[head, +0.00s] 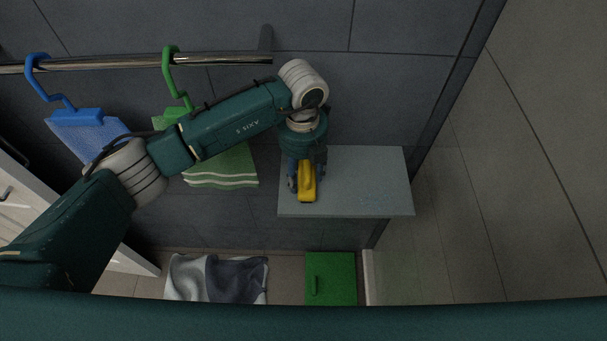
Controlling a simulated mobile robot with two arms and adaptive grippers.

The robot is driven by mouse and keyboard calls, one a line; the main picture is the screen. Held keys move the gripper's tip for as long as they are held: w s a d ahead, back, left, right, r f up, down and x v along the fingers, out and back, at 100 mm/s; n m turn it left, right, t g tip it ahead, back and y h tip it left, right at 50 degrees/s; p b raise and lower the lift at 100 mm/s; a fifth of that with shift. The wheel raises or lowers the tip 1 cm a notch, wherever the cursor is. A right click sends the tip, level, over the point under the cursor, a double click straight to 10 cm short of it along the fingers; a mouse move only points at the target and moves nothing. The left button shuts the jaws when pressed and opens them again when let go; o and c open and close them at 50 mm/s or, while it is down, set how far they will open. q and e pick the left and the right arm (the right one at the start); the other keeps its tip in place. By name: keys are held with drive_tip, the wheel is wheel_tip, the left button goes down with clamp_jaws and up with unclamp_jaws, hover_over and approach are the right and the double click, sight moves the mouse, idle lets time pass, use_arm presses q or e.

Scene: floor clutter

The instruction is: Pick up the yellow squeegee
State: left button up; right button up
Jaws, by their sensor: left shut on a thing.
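The yellow squeegee (307,184) is over the grey shelf (375,178), near its left end. My left gripper (305,183) reaches down from above and is shut on the squeegee. Its fingers sit at the sides of the yellow part and partly cover it. I cannot tell whether the squeegee touches the shelf or hangs a little above it. My right gripper is not in view.
A metal rail (120,64) on the tiled wall carries a blue hook (37,75) and a green hook (171,75) with cloths. A crumpled grey cloth (217,277) and a green box (331,278) are on the floor. The shelf's right part is bare.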

use_arm(q)
wheel_tip(320, 180, up, 27)
drive_tip(key=b, duration=0.6)
drive_tip(key=shift+r, duration=0.2)
